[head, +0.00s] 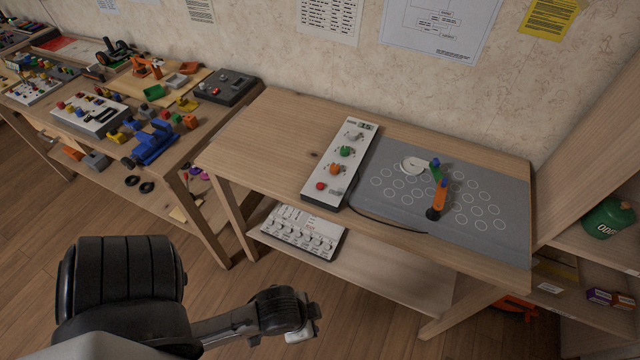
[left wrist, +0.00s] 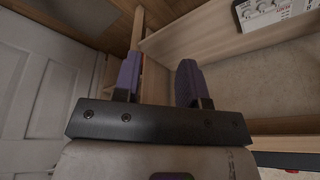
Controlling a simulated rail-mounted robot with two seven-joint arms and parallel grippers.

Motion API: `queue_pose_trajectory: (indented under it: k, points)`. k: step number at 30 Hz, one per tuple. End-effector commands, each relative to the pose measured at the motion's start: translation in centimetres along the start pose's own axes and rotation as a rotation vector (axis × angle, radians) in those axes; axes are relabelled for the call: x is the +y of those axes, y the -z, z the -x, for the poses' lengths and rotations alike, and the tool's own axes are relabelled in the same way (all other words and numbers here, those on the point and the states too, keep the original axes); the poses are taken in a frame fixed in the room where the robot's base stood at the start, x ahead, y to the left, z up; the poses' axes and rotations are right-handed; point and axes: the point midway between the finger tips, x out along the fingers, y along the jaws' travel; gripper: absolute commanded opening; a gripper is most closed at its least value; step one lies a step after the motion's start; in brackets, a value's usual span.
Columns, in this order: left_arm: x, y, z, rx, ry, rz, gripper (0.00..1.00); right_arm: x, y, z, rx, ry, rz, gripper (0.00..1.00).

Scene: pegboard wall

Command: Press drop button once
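A white control box (head: 341,165) lies on the wooden table, with a small display at its far end. It carries a pale knob (head: 354,135), a green control (head: 345,151), an orange control (head: 335,169) and a red button (head: 320,186). The labels are too small to read, so I cannot tell which is the drop button. My left gripper (head: 303,324) is low in front of the table, well away from the box. In the left wrist view its two purple-grey fingers (left wrist: 158,82) are apart with nothing between them. My right gripper is not in view.
A grey mat (head: 400,214) with printed circles bears a small orange, green and blue arm (head: 438,195). A cable runs from the box. A white knob panel (head: 302,232) lies on the lower shelf. The tabletop left of the box is clear. Another cluttered table stands left.

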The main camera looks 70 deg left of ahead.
Motion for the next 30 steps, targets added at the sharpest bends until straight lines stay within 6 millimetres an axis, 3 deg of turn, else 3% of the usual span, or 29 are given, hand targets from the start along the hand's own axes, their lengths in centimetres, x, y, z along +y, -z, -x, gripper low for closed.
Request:
queue_pose_trajectory:
  k: [12,30]
  points:
    - [-0.21,-0.06,-0.04,-0.002,0.005,-0.007,0.00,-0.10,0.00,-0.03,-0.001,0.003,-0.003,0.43]
    - [-0.23,-0.07,-0.06,-0.002,0.006,-0.008,0.00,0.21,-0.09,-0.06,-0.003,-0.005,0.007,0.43]
